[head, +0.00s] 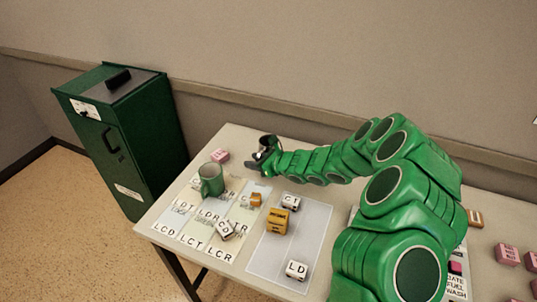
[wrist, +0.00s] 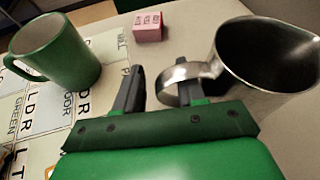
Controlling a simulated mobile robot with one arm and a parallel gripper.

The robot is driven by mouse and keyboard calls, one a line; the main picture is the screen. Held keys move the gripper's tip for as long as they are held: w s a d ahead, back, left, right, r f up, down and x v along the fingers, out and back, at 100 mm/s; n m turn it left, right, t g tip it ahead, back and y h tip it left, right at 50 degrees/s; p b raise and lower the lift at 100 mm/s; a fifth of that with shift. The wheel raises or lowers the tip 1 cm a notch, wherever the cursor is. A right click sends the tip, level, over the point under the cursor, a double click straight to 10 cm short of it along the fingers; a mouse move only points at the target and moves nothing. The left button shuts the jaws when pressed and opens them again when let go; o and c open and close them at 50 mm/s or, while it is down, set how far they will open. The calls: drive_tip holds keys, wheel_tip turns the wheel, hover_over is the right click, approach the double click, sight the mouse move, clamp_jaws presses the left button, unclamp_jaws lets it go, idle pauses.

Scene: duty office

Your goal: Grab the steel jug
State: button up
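The steel jug (wrist: 268,60) is a shiny metal vessel with a dark open mouth and a band-like handle (wrist: 170,84), at the right of the wrist view. In the head view the jug (head: 268,142) stands near the table's far edge, partly hidden by my gripper (head: 258,160). In the wrist view my gripper (wrist: 163,88) is open. Its right finger is at the jug's handle and seems to pass through the loop; the handle's outer curve lies between the fingers. The left finger is apart from the handle. I cannot tell whether the right finger touches.
A green mug (head: 212,180) stands left of the jug on a lettered sheet (head: 190,237). A pink block (head: 220,155) sits behind. Lettered cubes and a yellow block (head: 277,221) lie nearer. A green cabinet (head: 125,140) stands left of the table.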

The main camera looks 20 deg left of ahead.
drive_tip(key=shift+w+a+f, duration=0.1)
drive_tip(key=shift+a, duration=0.15)
clamp_jaws()
idle(1.4)
